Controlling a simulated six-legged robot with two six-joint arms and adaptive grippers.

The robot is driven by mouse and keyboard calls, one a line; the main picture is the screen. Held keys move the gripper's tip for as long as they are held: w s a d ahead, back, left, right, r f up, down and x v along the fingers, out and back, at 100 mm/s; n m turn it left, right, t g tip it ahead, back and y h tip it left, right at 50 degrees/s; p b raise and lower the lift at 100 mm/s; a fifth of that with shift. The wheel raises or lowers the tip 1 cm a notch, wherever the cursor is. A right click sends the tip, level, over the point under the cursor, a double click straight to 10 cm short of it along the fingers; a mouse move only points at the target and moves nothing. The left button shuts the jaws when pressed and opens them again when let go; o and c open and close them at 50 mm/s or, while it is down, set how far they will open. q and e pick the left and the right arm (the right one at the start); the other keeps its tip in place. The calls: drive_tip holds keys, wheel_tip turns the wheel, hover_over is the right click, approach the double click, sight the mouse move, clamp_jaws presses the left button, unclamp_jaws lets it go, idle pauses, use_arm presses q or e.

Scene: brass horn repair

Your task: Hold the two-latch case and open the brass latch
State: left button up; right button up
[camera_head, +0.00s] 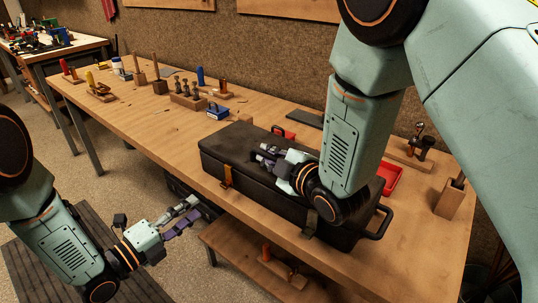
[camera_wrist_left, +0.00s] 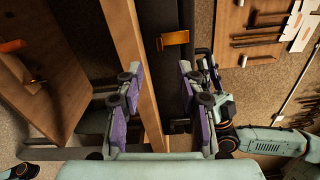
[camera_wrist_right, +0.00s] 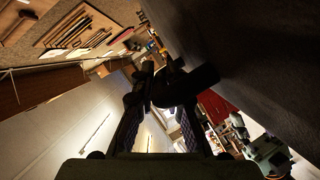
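The black two-latch case (camera_head: 235,141) lies closed on the workbench. A brass latch (camera_head: 227,177) is on its front face at the left; it also shows in the left wrist view (camera_wrist_left: 173,38). A second, darker latch (camera_head: 311,222) is farther right on the front. My left gripper (camera_head: 187,211) is open and empty, low in front of the bench edge and apart from the brass latch. My right gripper (camera_head: 266,153) is over the case lid. Its fingertips are close together by a dark shape in the right wrist view; I cannot tell whether they grip it.
The workbench (camera_head: 135,107) holds wooden tool blocks, a small blue box (camera_head: 217,111) and a red tray (camera_head: 390,178) behind the case. A black handle (camera_head: 380,222) sticks out at the case's right end. A lower shelf (camera_head: 235,250) lies below the bench edge.

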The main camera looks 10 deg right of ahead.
use_arm(q)
drive_tip(key=shift+c, duration=0.3)
idle(0.4)
drive_tip(key=shift+c, duration=0.7)
drive_tip(key=shift+s+d+r+m+g+h, duration=0.1)
drive_tip(key=shift+s+d+m+g+h, duration=0.15)
drive_tip(key=shift+d+m+g+h, duration=0.35)
drive_tip(key=c, duration=0.3)
drive_tip(key=g, duration=0.1)
drive_tip(key=s+g+h, duration=0.1)
drive_tip(key=shift+d+m+g, duration=0.1)
drive_tip(key=shift+m+g, duration=0.3)
clamp_jaws()
drive_tip(key=shift+s+g+h, duration=0.3)
drive_tip(key=shift+g+h, duration=0.1)
drive_tip(key=shift+g, duration=0.2)
drive_tip(key=shift+d, duration=0.1)
